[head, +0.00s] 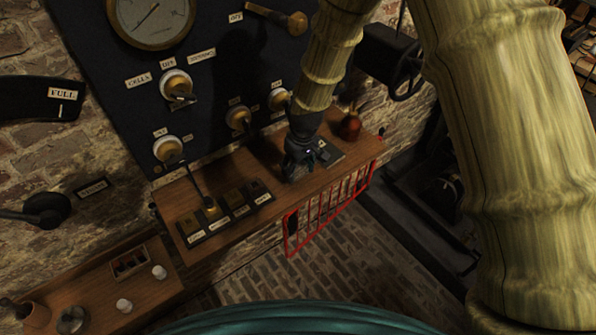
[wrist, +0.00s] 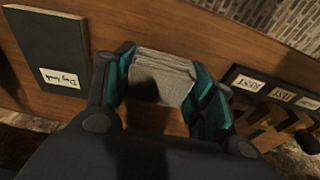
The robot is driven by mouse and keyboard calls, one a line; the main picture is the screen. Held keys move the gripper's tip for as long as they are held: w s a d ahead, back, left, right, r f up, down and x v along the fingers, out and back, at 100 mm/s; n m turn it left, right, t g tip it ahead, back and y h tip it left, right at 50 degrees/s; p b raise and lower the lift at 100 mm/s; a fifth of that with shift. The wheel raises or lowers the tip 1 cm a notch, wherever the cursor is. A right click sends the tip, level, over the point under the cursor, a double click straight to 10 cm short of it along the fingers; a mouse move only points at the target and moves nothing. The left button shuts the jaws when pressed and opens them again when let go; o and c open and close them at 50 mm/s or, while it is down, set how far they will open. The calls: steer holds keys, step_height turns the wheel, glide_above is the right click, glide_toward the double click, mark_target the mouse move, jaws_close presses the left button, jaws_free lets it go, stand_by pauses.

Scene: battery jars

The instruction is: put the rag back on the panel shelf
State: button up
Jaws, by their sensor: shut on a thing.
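The rag (wrist: 162,78) is a grey folded cloth between the teal fingers of my gripper (wrist: 166,82) in the wrist view. My gripper is shut on it. In the head view my gripper (head: 303,160) points down at the middle of the wooden panel shelf (head: 262,152), and the rag cannot be made out there. The shelf's wood (wrist: 105,28) shows behind the rag in the wrist view. I cannot tell whether the rag touches the shelf.
A dark labelled book (wrist: 50,42) lies to one side of the gripper, and black labelled slots (wrist: 272,95) to the other. A red-brown flask (head: 350,127) stands near the shelf's right end. A red rack (head: 330,208) hangs at its front. Panel knobs (head: 238,118) project behind it.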

mark_target(298, 174)
steer(key=shift+f+p, duration=0.6)
steer(key=shift+f, duration=0.75)
steer(key=shift+f, duration=0.1)
steer(key=o, duration=1.3)
steer(key=shift+c, duration=0.2)
steer(key=shift+s+d+r+b, duration=0.2)
steer(key=shift+r+b, duration=0.5)
steer(key=shift+r, duration=1.35)
steer(key=shift+s+d+r+b, duration=0.2)
steer(key=shift+r+b, duration=0.5)
steer(key=shift+r, duration=1.3)
steer(key=shift+s+d+r+b, duration=0.15)
steer(key=shift+r+b, duration=0.55)
steer(key=shift+r, duration=1.35)
